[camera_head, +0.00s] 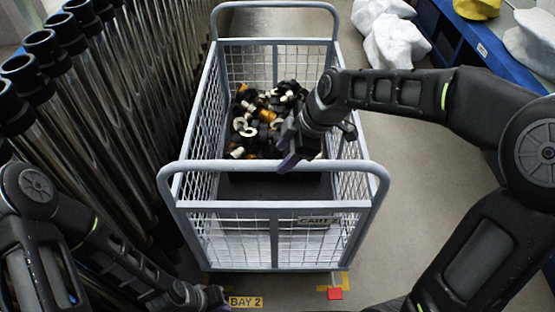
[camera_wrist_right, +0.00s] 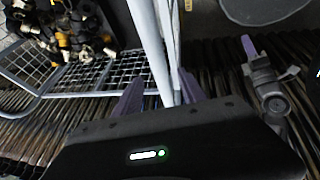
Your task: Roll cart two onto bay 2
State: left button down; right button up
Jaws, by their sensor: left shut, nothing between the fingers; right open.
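Cart two is a grey wire-mesh cart (camera_head: 205,205) with a "CART 2" plate (camera_head: 318,221) on its near side and tube handles at both ends. It stands upright with its near end by the yellow "BAY 2" floor label (camera_head: 245,301). My right gripper (camera_head: 288,160) is open beside the near handle (camera_head: 200,167). In the right wrist view, pale cart tubes (camera_wrist_right: 152,45) run between its purple fingers (camera_wrist_right: 158,95); I cannot tell if they touch. My left gripper (camera_head: 212,297) is shut and empty, low left of the cart; it also shows in the wrist view (camera_wrist_right: 250,50).
Black, white and amber fittings (camera_head: 262,115) lie in the cart. A row of black-capped metal tubes (camera_head: 95,90) stands close along the left. A red piece (camera_head: 335,293) is at the cart's near right corner, by yellow floor marks. Floor to the right is partly clear, with white bags (camera_head: 395,42) behind.

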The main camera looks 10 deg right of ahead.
aim_at(277, 163)
jog(key=x, duration=0.4)
jog(key=shift+f, duration=0.15)
jog(key=shift+c, duration=0.6)
grip_shut()
jog(key=shift+w, duration=0.1)
dwell(0.6)
